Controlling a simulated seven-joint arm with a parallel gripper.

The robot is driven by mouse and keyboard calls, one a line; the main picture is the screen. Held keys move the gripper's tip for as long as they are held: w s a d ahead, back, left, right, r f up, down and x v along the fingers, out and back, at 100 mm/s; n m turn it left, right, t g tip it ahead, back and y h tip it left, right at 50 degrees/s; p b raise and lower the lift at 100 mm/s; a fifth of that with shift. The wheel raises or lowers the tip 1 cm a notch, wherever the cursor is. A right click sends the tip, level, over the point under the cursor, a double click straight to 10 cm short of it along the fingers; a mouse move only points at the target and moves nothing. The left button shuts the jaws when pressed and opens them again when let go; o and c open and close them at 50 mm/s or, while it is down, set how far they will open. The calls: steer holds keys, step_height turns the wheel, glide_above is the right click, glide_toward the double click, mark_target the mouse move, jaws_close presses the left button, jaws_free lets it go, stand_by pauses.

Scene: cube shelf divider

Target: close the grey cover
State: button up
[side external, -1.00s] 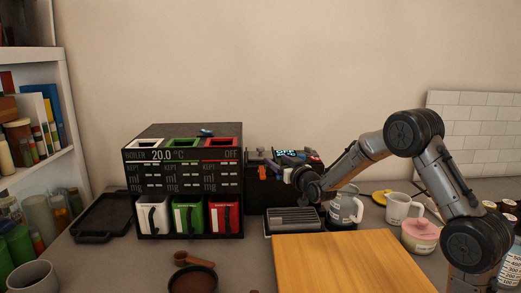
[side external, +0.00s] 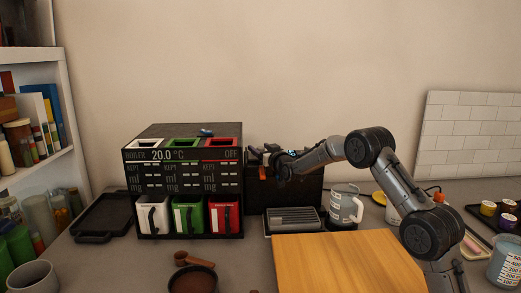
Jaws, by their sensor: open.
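My gripper (side external: 266,151) is over the top left part of a low dark machine (side external: 290,193), right of the large black boiler unit. It is small and dark here, with its fingers pointing left; its jaws are open. I cannot tell whether it touches the machine. A small orange part (side external: 262,172) shows just below it. No grey cover stands out clearly; my gripper and forearm hide much of the machine's top. A grey slatted tray (side external: 294,217) sits in front of the machine.
The boiler unit (side external: 183,180) stands at left, with white, green and red containers. A wooden board (side external: 345,262) lies in front. Several cups and a dark tray (side external: 484,222) are at right.

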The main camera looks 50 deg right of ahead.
jaws_close()
stand_by(0.3)
stand_by(1.1)
